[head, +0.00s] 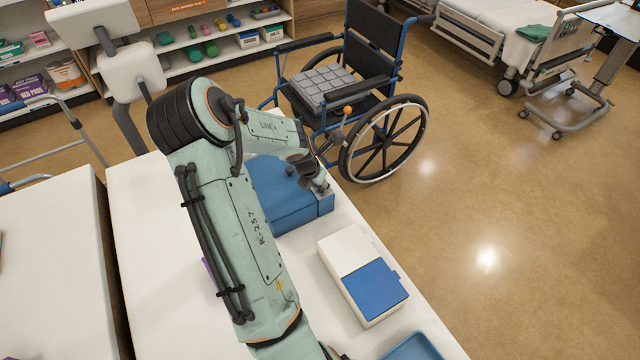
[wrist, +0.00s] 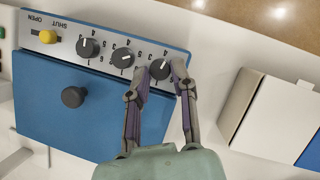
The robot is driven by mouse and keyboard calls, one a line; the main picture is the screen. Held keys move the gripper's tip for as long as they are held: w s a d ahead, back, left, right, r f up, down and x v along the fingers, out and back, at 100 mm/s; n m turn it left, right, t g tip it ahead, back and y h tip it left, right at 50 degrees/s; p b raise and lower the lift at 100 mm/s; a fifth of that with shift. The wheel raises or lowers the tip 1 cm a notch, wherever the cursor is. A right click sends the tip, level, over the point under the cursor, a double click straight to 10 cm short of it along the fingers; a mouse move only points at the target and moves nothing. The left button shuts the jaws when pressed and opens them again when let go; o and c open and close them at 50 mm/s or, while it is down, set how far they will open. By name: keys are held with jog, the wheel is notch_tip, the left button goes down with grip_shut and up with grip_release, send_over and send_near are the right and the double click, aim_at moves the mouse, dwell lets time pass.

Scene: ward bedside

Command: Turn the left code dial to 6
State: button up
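A blue box (head: 283,196) on the white table carries a pale panel (wrist: 66,33) with three black dials in a row, clear in the wrist view. The dial at the picture's right (wrist: 160,69) is farthest from the yellow slider; its white mark points up and slightly right, near a 4. The middle dial (wrist: 122,58) and the picture-left dial (wrist: 88,47) stand clear of my fingers. My gripper (wrist: 162,69) has its fingers apart, one on each side of the picture-right dial; I cannot tell whether they touch it. In the head view my gripper (head: 318,184) is above the box.
A yellow slider (wrist: 47,36) sits beside OPEN and SHUT lettering. A black knob (wrist: 73,97) stands on the box's blue face. A white and blue case (head: 361,278) and a blue tray (head: 414,347) lie nearby. A wheelchair (head: 350,100) stands beyond the table.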

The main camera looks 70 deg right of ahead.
grip_shut()
jog(key=shift+m, duration=0.3)
jog(key=m+g, duration=0.1)
jog(key=m, duration=0.2)
jog(key=m+g+y, duration=0.1)
jog(key=m, duration=0.2)
jog(key=shift+w+d, duration=0.15)
jog(key=shift+w, duration=0.05)
jog(key=m, duration=0.2)
jog(key=m+y, duration=0.1)
jog(key=m, duration=0.1)
jog(key=shift+d+g+y, duration=0.1)
jog(key=shift+g+y, duration=0.2)
jog(key=shift+g, duration=0.1)
jog(key=shift+w+d+m+g+y, duration=0.1)
jog(key=shift+m+g+y, duration=0.4)
jog(key=shift+m, duration=1.2)
jog(key=shift+t+y, duration=0.3)
